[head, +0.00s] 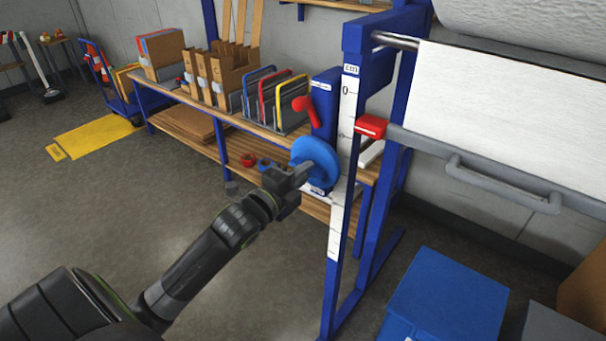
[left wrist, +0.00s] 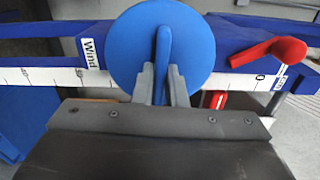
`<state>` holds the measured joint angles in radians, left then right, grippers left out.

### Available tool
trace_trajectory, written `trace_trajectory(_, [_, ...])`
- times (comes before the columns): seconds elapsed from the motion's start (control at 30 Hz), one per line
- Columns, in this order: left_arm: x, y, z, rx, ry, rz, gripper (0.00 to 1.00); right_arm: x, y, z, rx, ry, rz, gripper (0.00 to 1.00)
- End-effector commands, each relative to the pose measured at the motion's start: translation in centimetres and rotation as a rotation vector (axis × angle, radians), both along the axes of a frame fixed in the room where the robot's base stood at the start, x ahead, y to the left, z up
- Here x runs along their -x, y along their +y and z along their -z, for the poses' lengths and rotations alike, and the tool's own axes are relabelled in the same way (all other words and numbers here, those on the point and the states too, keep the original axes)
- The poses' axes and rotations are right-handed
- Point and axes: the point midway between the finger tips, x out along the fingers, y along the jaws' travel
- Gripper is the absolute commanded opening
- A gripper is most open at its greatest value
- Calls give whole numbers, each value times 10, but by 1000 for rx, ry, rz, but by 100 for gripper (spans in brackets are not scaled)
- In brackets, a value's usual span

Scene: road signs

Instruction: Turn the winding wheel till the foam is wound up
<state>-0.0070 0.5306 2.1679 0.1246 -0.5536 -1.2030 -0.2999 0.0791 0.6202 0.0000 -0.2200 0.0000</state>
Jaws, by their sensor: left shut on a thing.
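The winding wheel is a blue disc (head: 316,158) on the side of a blue frame. In the left wrist view the wheel (left wrist: 190,45) shows a raised blue bar (left wrist: 163,50) across its face. My left gripper (head: 301,171) is shut on that bar; its two grey fingers (left wrist: 162,84) lie on either side of it. The white foam (head: 500,105) hangs as a sheet below a thick white roll (head: 530,28), with a grey bar and handle (head: 505,185) along its lower part. My right gripper is not in view.
A red lever (head: 307,108) sits above the wheel, beside a white scale strip (head: 347,110). A shelf bench (head: 235,115) with boards and folders stands behind. A blue box (head: 447,295) is on the floor at right.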

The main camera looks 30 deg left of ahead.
Motion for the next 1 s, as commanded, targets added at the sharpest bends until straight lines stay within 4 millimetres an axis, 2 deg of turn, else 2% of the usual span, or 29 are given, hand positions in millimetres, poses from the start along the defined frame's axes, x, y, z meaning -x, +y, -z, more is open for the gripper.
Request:
trace_trajectory(0.33, [0,0,2,0,4,-1,0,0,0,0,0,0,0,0])
trace_trajectory(0.37, [0,0,2,0,4,-1,14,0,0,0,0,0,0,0])
trace_trajectory(0.5, [0,0,1,0,3,-1,33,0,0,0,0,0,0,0])
trace_trajectory(0.83, [2,0,1,-1,2,0,34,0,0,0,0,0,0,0])
trace_trajectory(1.0, [19,2,2,-3,3,-1,34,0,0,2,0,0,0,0])
